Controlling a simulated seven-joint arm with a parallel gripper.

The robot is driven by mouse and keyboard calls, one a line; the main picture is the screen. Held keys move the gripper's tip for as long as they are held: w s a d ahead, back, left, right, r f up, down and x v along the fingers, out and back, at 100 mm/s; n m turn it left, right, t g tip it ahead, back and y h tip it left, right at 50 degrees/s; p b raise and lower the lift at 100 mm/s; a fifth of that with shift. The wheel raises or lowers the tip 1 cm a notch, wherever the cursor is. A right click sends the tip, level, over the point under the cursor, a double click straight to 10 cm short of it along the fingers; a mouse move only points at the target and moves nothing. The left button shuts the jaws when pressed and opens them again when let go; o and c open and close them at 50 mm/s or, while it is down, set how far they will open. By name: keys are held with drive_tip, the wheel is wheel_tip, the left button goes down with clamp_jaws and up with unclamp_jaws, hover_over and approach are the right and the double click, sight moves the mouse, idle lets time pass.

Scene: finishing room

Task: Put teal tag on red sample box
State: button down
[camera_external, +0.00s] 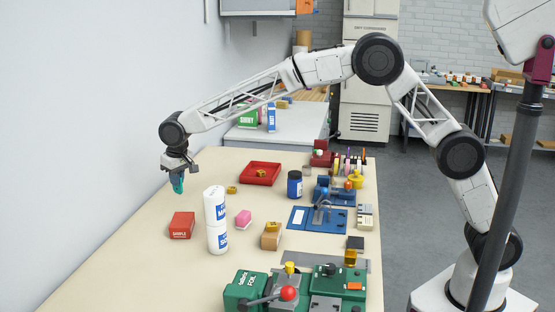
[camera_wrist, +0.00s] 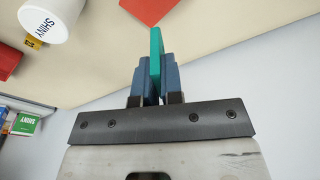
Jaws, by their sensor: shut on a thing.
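My gripper (camera_external: 175,172) is shut on the teal tag (camera_external: 179,186) near the wall side of the bench. In the wrist view the teal tag (camera_wrist: 156,50) stands on edge between the blue fingers of my gripper (camera_wrist: 155,76) and sticks out past their tips. The red sample box (camera_external: 181,226) lies on the bench, lower in the external picture than my gripper and apart from the tag. Its top carries no tag that I can see. In the wrist view part of the red sample box (camera_wrist: 149,8) shows at the top edge, beyond the tag.
A red tray (camera_external: 276,167) lies behind. Green machines (camera_external: 245,290) occupy the front. Bench left of the red box is clear.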

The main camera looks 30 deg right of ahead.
sight(179, 193)
drive_tip(key=shift+f, duration=0.1)
drive_tip(key=shift+f, duration=3)
drive_tip(key=shift+f, duration=1.9)
drive_tip(key=shift+f, duration=0.15)
drive_tip(key=c, duration=1.3)
unclamp_jaws()
drive_tip(key=shift+o, duration=0.2)
drive_tip(key=r, duration=0.4)
drive_tip(key=s+r, duration=0.1)
drive_tip(key=r, duration=0.7)
drive_tip(key=shift+s+d+r, duration=0.1)
drive_tip(key=shift+s+d, duration=0.25)
